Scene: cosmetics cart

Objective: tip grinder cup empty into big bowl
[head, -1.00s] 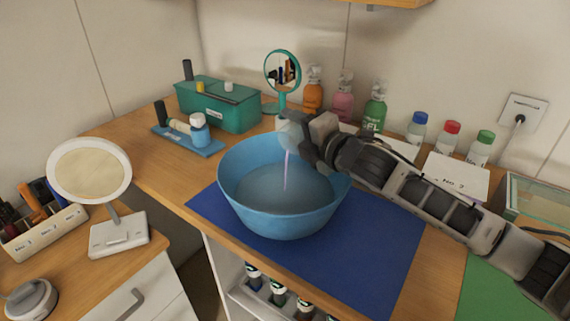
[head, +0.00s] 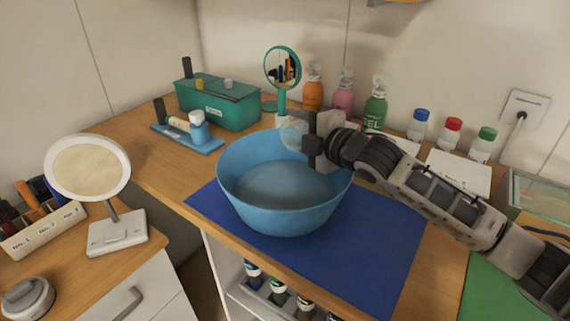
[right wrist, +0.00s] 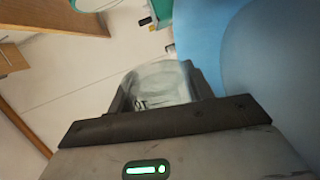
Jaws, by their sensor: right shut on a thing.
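The big blue bowl (head: 285,210) stands on the blue mat (head: 375,255). My right gripper (head: 306,142) is at the bowl's back right rim, shut on the clear grinder cup (head: 291,135). The cup is over the back part of the bowl, partly hidden by the gripper in the head view. In the right wrist view the clear cup (right wrist: 160,84) sits between the fingers, with dark marks on its wall. No stream shows from the cup now. The inside of the bowl is plain blue-grey; its contents cannot be made out clearly. My left gripper is not in view.
A round green mirror (head: 283,68), an orange bottle (head: 313,90), a pink bottle (head: 344,95) and a green bottle (head: 376,104) stand behind the bowl. A teal box (head: 218,104) is behind left. The mat's right part is clear.

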